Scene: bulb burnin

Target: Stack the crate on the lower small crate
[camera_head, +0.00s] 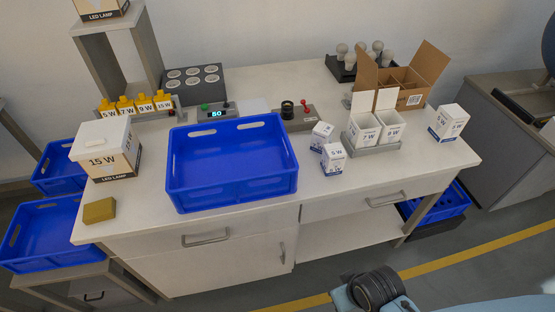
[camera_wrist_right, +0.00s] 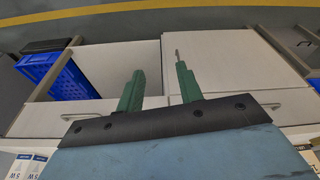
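A large blue crate (camera_head: 235,190) stands empty on the workbench, near the front edge. Two smaller blue crates stand low at the left: a front one (camera_head: 40,255) on a low stand and another (camera_head: 62,178) behind it. One more small blue crate (camera_head: 440,203) sits low beneath the bench's right end; it also shows in the right wrist view (camera_wrist_right: 68,85). My right gripper (camera_wrist_right: 160,80) has green fingers spread apart with nothing between them, in front of the bench's cabinet fronts. Part of my right arm shows at the bottom of the head view. My left gripper is out of view.
The bench (camera_head: 335,192) also holds a 15 W lamp box (camera_head: 105,150), a tan block (camera_head: 98,211), a bulb tray (camera_head: 345,70), an open cardboard box (camera_head: 408,84) and several small white boxes. Floor is clear in front.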

